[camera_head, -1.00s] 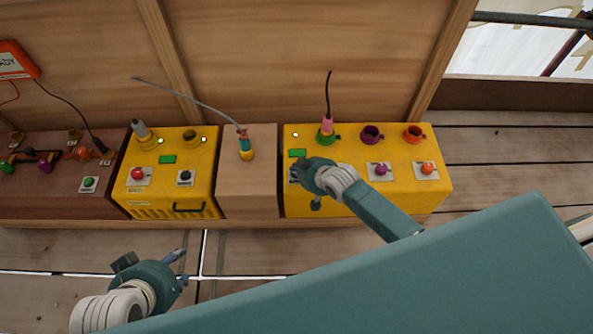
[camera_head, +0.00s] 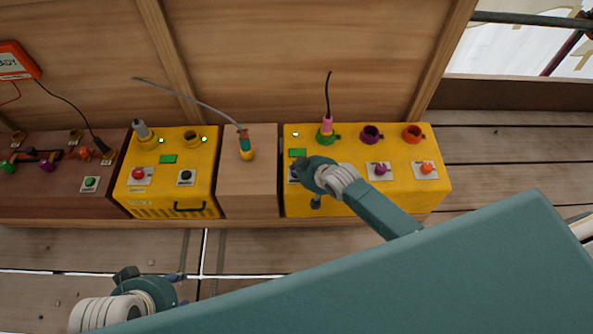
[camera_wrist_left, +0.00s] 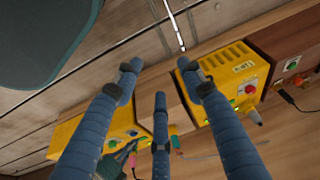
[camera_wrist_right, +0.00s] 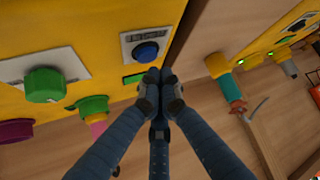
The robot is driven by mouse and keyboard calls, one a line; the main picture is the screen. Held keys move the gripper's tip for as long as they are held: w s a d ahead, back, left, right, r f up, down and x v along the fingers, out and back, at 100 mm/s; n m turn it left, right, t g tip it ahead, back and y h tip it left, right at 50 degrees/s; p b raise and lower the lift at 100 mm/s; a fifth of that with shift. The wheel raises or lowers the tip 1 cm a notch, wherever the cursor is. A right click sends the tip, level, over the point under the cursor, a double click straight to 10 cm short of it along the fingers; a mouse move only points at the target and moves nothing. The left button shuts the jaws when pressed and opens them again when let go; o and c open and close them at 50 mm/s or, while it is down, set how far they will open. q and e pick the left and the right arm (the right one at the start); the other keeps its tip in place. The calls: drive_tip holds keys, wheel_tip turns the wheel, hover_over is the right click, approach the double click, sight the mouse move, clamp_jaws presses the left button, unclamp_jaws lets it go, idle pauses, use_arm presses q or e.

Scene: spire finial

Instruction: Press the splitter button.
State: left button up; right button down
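The right yellow box (camera_head: 340,205) has a row of controls on its front. In the right wrist view a blue button (camera_wrist_right: 147,52) sits on a white plate there, beside a green knob (camera_wrist_right: 45,85); the labels are too small to read. My right gripper (camera_wrist_right: 158,78) has its fingers together and empty, just beside the blue button; whether it touches is unclear. In the head view my right gripper (camera_head: 297,172) hides the button. My left gripper (camera_head: 180,290) is low at the left; its fingers (camera_wrist_left: 160,80) are spread and empty.
A left yellow box (camera_head: 160,205) carries a red button (camera_head: 138,174) and a dark button (camera_head: 185,177). A wooden block (camera_head: 250,190) stands between the boxes, with a cabled plug (camera_head: 246,147). Purple (camera_head: 381,169) and orange (camera_head: 427,168) knobs are right of my right gripper.

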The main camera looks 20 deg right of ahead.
drive_tip(key=shift+r+p, duration=0.3)
drive_tip(key=shift+p, duration=0.05)
drive_tip(key=shift+r+p, duration=0.95)
drive_tip(key=shift+p, duration=0.05)
drive_tip(key=shift+r+p, duration=0.3)
drive_tip(key=shift+p, duration=0.05)
drive_tip(key=shift+r, duration=0.2)
drive_tip(key=shift+r+p, duration=0.75)
drive_tip(key=shift+p, duration=0.3)
use_arm(q)
wheel_tip(320, 180, down, 10)
drive_tip(key=shift+w+d+g, duration=0.2)
drive_tip(key=shift+w+g, duration=0.2)
drive_tip(key=shift+w, duration=0.05)
